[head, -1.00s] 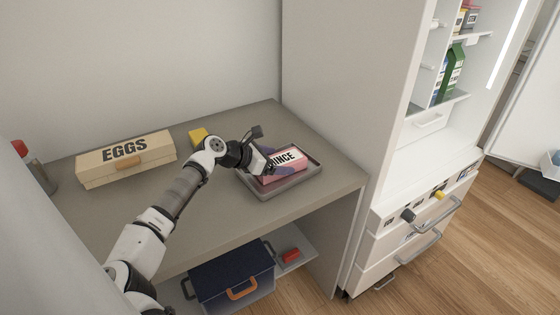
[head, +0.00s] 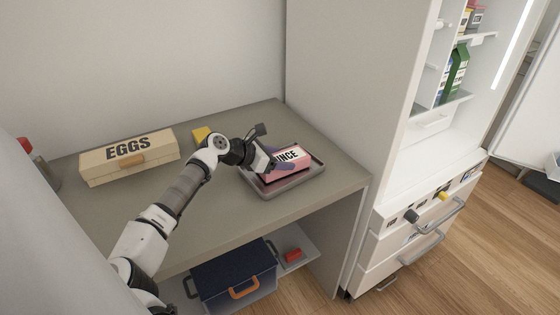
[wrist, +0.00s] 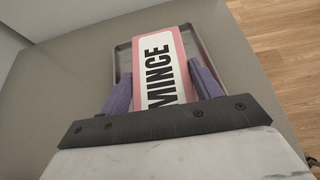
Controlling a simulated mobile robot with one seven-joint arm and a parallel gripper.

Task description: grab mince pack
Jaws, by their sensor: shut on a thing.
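The mince pack (head: 290,158) is a pink box with a white label reading MINCE, partly hidden by my gripper in the head view. It sits in or just over a shallow grey tray (head: 287,187) on the counter. In the wrist view the pack (wrist: 160,65) lies between my two purple fingers. My gripper (wrist: 163,85) is shut on the pack, one finger along each long side. In the head view my gripper (head: 279,162) reaches in from the left. I cannot tell whether the pack touches the tray floor.
An egg carton (head: 129,158) and a yellow block (head: 202,135) stand on the counter (head: 215,220). A tall white panel (head: 340,90) rises behind the tray. An open fridge (head: 440,135) is at right. A blue box (head: 232,275) sits below the counter.

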